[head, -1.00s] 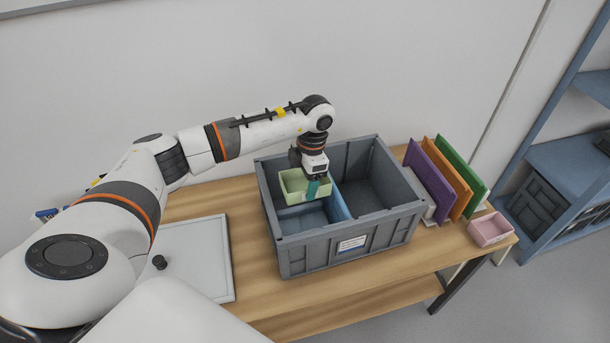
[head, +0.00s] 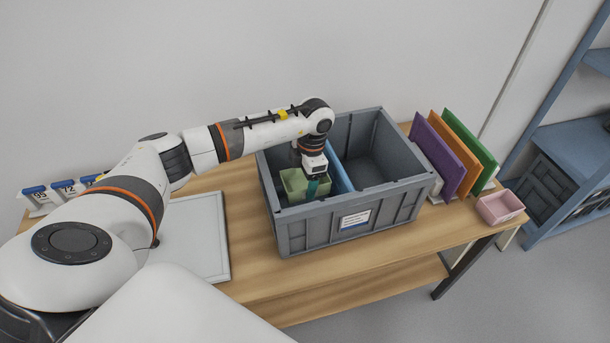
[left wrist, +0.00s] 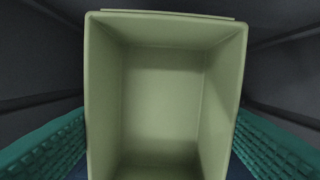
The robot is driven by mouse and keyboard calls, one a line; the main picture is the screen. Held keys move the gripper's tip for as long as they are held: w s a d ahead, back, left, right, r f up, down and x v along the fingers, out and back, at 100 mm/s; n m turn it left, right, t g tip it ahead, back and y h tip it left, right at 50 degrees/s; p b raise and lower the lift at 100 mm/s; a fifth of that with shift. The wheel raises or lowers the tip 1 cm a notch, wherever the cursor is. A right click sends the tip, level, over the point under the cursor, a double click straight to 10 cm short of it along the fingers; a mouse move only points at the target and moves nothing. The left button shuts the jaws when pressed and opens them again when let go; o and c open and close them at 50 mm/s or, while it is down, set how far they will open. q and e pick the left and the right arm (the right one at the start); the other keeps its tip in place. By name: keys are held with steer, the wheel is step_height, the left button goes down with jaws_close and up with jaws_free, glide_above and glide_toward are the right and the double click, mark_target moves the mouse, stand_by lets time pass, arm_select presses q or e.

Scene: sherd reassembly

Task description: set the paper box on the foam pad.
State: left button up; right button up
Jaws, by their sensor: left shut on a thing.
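The light green open box (head: 293,184), which I take to be the paper box, is empty and sits down inside the left compartment of the grey crate (head: 300,237). My left gripper (head: 314,188) is shut on it, with teal fingers at its near right side in the head view. In the left wrist view the box (left wrist: 162,95) fills the middle, between the two teal fingers. The blue foam pad on that compartment's floor is mostly hidden by the box and crate wall; I cannot tell whether the box touches it. My right gripper is out of view.
A blue divider (head: 343,174) splits the crate; its right compartment looks empty. Purple (head: 437,155), orange (head: 458,150) and green (head: 480,142) panels stand right of the crate. A pink box (head: 500,207) is at the table's right end. A pale board (head: 200,240) lies left.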

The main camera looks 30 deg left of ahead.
mark_target(306, 187)
arm_select(q)
steer(key=shift+f+b, duration=1.4)
steer(key=shift+f, duration=0.8)
steer(key=shift+f, duration=0.3)
steer(key=o, duration=1.1)
steer(key=shift+r, duration=0.1)
step_height(306, 187, up, 12)
steer(key=p, duration=0.7)
steer(key=shift+p, duration=0.35)
